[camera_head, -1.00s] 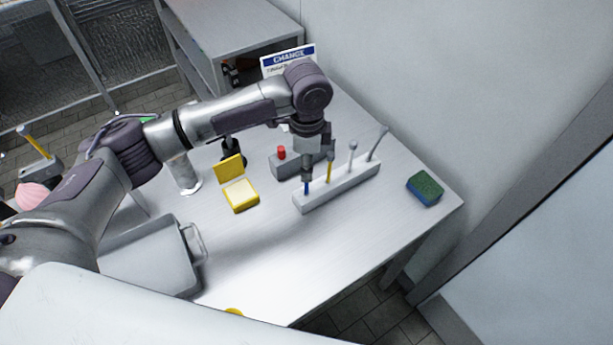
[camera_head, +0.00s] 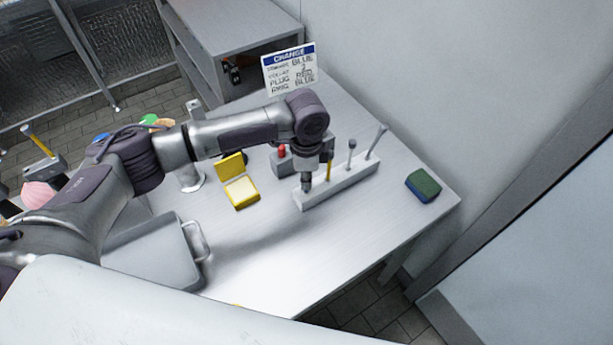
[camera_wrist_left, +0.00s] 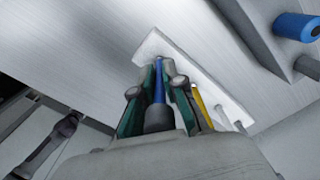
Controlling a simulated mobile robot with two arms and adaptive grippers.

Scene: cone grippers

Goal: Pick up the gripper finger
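A white rack block (camera_head: 345,184) stands on the table and holds a row of upright rods, one yellow (camera_head: 330,166) and others grey (camera_head: 351,152). My left gripper (camera_head: 306,183) points down over the rack's left end. In the left wrist view, a gripper finger with a blue shaft and dark grey end (camera_wrist_left: 159,90) stands upright in the rack (camera_wrist_left: 205,75), between the green-padded fingers of my left gripper (camera_wrist_left: 158,82). They are apart on either side of it; contact is not clear. In the head view my gripper hides this blue finger. My right gripper is not in view.
A grey block with a red knob (camera_head: 282,155) stands behind the rack. A yellow open box (camera_head: 240,193) lies to its left, a green-and-blue sponge (camera_head: 423,186) to its right. A sign (camera_head: 290,70) stands at the back. A grey case (camera_head: 155,257) lies front left.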

